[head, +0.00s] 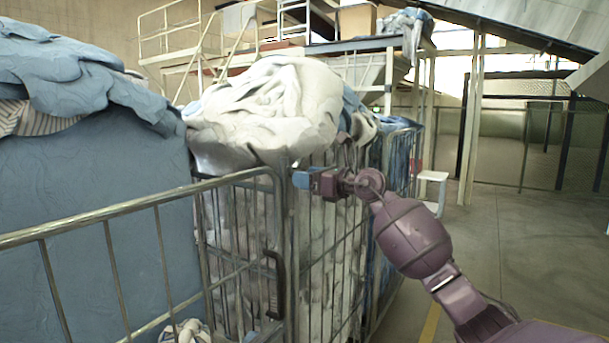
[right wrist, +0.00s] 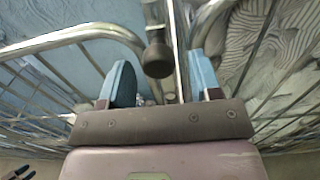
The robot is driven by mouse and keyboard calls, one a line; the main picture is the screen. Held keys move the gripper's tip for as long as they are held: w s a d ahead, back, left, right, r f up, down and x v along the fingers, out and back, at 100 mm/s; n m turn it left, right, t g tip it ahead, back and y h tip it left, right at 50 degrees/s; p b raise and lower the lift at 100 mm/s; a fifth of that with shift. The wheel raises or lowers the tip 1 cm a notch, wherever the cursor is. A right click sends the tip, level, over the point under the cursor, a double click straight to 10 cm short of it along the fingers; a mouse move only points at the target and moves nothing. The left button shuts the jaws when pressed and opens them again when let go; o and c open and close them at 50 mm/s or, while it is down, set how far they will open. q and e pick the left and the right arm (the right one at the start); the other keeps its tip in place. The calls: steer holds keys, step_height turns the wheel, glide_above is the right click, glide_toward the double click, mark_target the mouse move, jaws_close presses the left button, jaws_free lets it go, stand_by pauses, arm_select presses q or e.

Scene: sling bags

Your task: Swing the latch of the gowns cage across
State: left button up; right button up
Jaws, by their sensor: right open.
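The metal-barred cage (head: 243,172) stands in front of me, with a bulging white bundle (head: 265,105) on top. My right gripper (head: 305,180) is at the top of the cage's corner post. In the right wrist view the gripper (right wrist: 162,84) is open, with its two blue fingers apart. A dark round knob on a metal bar (right wrist: 157,60), which looks like the latch, lies between the fingers beside an upright metal post (right wrist: 182,60). I cannot tell whether a finger touches it. In the head view the latch is hidden by the gripper.
A large blue bag (head: 95,200) fills the left, behind a cage rail (head: 110,212). A dark handle (head: 275,285) hangs on the cage front. A white stool (head: 432,190) stands on the free floor (head: 500,240) to the right.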

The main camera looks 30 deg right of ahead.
steer(key=shift+w+a, duration=0.3)
steer(key=shift+w, duration=0.25)
steer(key=shift+c, duration=0.5)
jaws_close()
